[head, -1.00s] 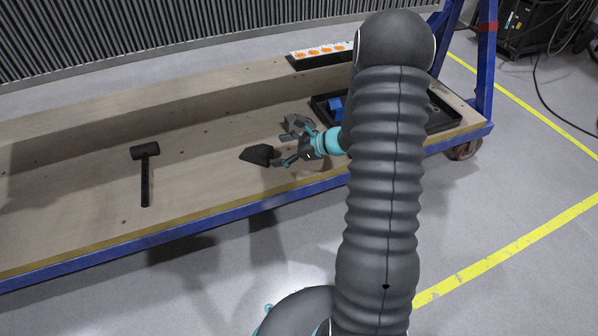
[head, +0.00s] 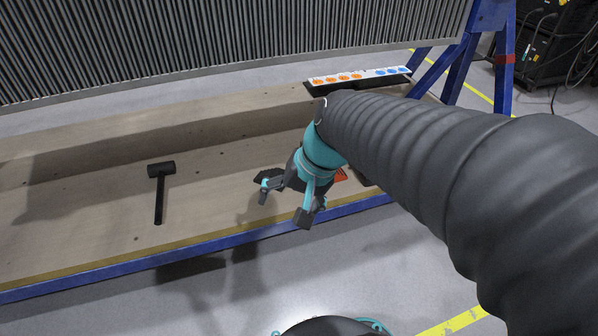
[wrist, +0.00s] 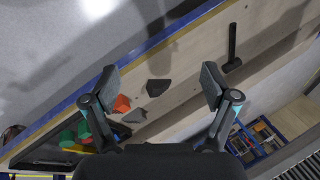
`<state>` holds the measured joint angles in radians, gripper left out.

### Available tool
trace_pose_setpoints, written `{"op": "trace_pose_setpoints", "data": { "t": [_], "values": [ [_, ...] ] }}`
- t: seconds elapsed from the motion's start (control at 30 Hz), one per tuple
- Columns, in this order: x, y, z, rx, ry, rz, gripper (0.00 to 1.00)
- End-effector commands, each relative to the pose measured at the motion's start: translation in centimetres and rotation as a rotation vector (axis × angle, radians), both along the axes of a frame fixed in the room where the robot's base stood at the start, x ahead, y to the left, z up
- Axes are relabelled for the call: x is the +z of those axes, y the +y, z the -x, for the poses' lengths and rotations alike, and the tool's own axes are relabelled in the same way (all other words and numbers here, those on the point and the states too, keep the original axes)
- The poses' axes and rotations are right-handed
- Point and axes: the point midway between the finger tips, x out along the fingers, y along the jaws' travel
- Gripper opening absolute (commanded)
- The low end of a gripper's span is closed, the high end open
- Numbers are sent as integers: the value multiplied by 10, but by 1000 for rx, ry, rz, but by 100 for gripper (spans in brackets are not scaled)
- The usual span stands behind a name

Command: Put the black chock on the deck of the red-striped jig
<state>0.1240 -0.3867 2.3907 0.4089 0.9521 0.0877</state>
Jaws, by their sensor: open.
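The black chock (head: 268,175), a dark angular block, lies on the wooden deck (head: 100,215), partly hidden behind my gripper in the head view. My gripper (head: 285,205) is open and empty, apart from the blocks and above the deck's front side. It also shows in the wrist view (wrist: 160,85).
A black mallet (head: 160,190) lies left on the deck. The deck between mallet and gripper is clear.

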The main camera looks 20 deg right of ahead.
Motion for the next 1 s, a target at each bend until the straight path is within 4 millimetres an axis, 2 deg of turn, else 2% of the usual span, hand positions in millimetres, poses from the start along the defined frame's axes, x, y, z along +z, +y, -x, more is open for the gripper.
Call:
{"op": "trace_pose_setpoints", "data": {
  "t": [0.03,0.2,0.4,0.83,1.0],
  "values": [
    [7,-2,12,52,-47,61,86],
    [22,-17,42,197,-175,258,86],
    [34,-31,60,295,-269,407,86],
    [37,-35,64,317,-290,446,86],
    [57,-35,64,318,-289,444,86]
  ]
}}
